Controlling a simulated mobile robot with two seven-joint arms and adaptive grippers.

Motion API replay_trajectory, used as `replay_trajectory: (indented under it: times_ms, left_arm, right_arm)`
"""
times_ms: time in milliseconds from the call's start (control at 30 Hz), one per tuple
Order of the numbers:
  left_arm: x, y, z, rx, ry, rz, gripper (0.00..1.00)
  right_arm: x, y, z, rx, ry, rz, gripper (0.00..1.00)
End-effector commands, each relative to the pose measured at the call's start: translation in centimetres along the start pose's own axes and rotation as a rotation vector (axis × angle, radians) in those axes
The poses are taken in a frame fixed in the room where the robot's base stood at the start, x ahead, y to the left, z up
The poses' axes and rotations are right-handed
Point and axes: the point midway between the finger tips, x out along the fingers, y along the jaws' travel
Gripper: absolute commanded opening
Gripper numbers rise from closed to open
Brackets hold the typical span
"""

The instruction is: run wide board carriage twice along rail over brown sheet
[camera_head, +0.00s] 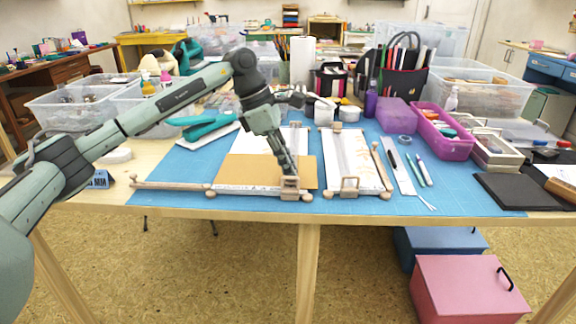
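The brown sheet (236,172) lies flat on the wide board (288,139), on the blue mat. The wide board's carriage (290,188) sits near the right end of this rail, at the sheet's front right corner. My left gripper (289,175) points down at the carriage's top; its fingertips overlap the carriage, and I cannot tell whether they are closed on it. My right gripper is not in view.
A narrower board (345,150) with its own carriage (349,187) stands close on the right. Further right lie a white strip (398,170), pens (424,170) and a black pad (510,190). Cups, bins and a dark organiser (405,75) fill the back.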

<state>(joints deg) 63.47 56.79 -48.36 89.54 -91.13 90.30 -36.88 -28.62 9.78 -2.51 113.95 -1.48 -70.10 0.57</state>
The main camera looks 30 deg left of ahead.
Motion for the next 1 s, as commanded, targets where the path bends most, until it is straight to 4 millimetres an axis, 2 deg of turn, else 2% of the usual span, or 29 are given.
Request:
replay_trajectory:
  times_ms: [33,100,467,567,800,1000]
  left_arm:
    - [0.0,0.0,0.0,0.0,0.0,0.0,0.2]
    - [0.0,0.0,0.0,0.0,0.0,0.0,0.28]
    - [-0.1,0.0,-0.1,0.0,0.002,-0.001,0.28]
    - [-0.9,0.0,0.0,-0.001,0.001,0.0,0.28]
    - [-4.7,0.1,0.0,-0.001,-0.001,0.002,0.28]
    - [-7.1,0.1,0.0,-0.001,0.0,0.002,0.28]
  right_arm:
    - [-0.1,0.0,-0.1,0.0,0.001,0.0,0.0]
    - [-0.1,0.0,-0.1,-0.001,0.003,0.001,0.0]
    - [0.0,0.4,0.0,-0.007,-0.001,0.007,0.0]
    - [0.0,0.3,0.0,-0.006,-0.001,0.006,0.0]
    - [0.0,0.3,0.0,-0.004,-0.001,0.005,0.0]
    - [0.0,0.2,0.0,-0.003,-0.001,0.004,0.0]
